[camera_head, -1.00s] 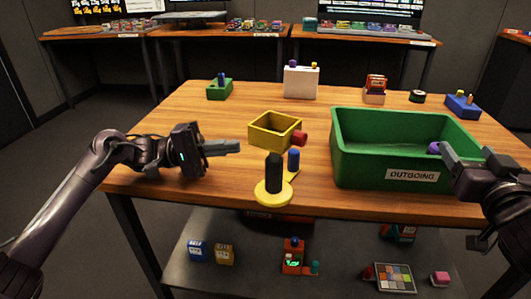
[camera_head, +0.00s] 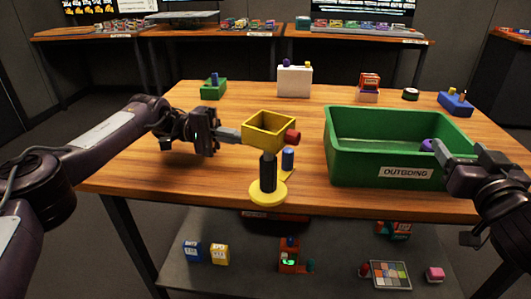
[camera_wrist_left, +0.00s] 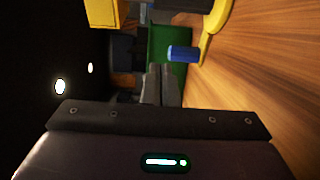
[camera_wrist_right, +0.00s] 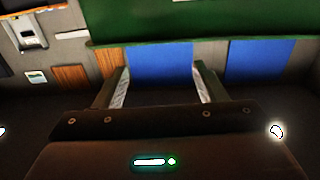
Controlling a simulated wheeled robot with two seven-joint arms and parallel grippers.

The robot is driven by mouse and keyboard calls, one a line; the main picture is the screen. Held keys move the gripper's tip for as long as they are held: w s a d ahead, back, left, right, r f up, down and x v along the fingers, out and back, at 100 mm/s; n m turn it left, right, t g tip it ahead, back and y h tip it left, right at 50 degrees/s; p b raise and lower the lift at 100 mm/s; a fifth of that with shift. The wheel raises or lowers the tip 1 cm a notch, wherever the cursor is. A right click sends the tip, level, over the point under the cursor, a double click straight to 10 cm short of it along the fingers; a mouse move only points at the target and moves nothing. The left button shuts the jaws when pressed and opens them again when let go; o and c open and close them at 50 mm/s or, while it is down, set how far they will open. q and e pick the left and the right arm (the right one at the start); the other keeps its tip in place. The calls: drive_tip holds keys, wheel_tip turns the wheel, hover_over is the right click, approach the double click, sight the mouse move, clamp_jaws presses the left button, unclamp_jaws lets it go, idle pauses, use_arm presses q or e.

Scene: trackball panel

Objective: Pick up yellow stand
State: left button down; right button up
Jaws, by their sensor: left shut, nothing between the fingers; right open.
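A yellow round base (camera_head: 268,194) with an upright black post (camera_head: 268,173) stands near the table's front edge. Beside it is a blue cylinder (camera_head: 288,158) on a yellow foot (camera_head: 286,174); that cylinder also shows in the left wrist view (camera_wrist_left: 183,54). Behind them is an open yellow box (camera_head: 270,142) with a red knob (camera_head: 292,136). I cannot tell which one is called the stand. My left gripper (camera_head: 239,136) is shut and empty, its tips at the box's left side; contact is unclear. My right gripper (camera_head: 440,150) is open at the green bin's right side.
The large green OUTGOING bin (camera_head: 336,160) takes up the table's right front; a purple item (camera_head: 428,145) shows by my right gripper. A small green holder (camera_head: 213,88), a white box (camera_head: 294,81) and a blue block (camera_head: 455,104) stand at the back.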

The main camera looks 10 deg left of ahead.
use_arm(q)
hover_over(259, 183)
drive_tip(key=w+d, duration=0.3)
drive_tip(key=w, duration=0.2)
drive_tip(key=shift+w+d, duration=0.15)
drive_tip(key=shift+s+a, duration=0.55)
drive_tip(key=shift+s, duration=0.3)
drive_tip(key=shift+s+a, duration=0.5)
drive_tip(key=shift+s, duration=0.3)
drive_tip(key=shift+s+a, duration=0.75)
drive_tip(key=shift+s, duration=0.35)
drive_tip(key=shift+w+d, duration=0.15)
